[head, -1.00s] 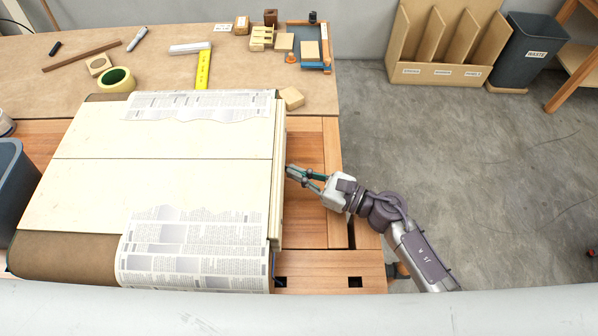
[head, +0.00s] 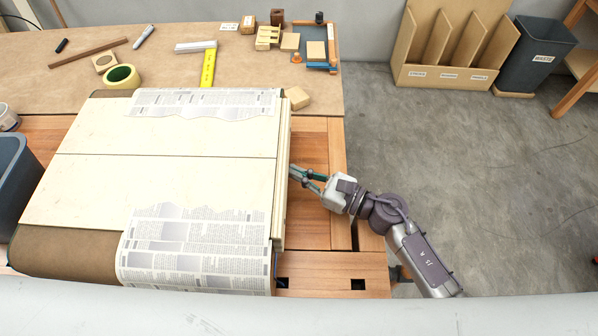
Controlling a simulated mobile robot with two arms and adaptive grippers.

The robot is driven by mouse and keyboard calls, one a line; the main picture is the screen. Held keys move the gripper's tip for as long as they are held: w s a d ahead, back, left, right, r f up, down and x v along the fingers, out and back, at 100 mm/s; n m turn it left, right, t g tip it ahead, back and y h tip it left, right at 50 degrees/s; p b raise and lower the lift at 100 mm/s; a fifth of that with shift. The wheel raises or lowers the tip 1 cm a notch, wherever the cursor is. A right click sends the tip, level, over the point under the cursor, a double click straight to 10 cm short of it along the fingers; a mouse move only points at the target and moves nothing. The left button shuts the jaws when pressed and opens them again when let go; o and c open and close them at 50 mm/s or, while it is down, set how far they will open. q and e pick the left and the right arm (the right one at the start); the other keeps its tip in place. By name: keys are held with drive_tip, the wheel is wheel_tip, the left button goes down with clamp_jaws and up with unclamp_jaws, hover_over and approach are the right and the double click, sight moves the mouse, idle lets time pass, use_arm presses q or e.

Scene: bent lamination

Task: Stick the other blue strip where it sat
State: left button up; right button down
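A pale wooden panel (head: 150,185) with a seam across it lies over a brown curved form on the bench. Printed newspaper sheets cover its far edge (head: 205,102) and near edge (head: 190,250). A thin bluish sliver (head: 275,266) shows at the near right corner; I cannot tell if it is a blue strip. No other blue strip can be made out. My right gripper (head: 298,177) is beside the panel's right edge, with its dark green fingers apart and pointing at the stacked edge. I see nothing clearly between them. My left gripper is out of view.
A tape roll (head: 121,77), a yellow rule (head: 208,68), a marker (head: 144,37) and a blue tray (head: 318,50) with small wooden parts are at the back. A wooden block (head: 298,98) sits by the panel's far right corner. A dark bin (head: 20,185) stands left.

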drive_tip(key=shift+a, duration=0.5)
idle(0.9)
drive_tip(key=c, duration=1.9)
unclamp_jaws()
drive_tip(key=o, duration=0.7)
drive_tip(key=shift+c, duration=0.2)
drive_tip(key=shift+d+f+b, duration=0.1)
drive_tip(key=shift+d+b, duration=1.2)
drive_tip(key=shift+d, duration=2.2)
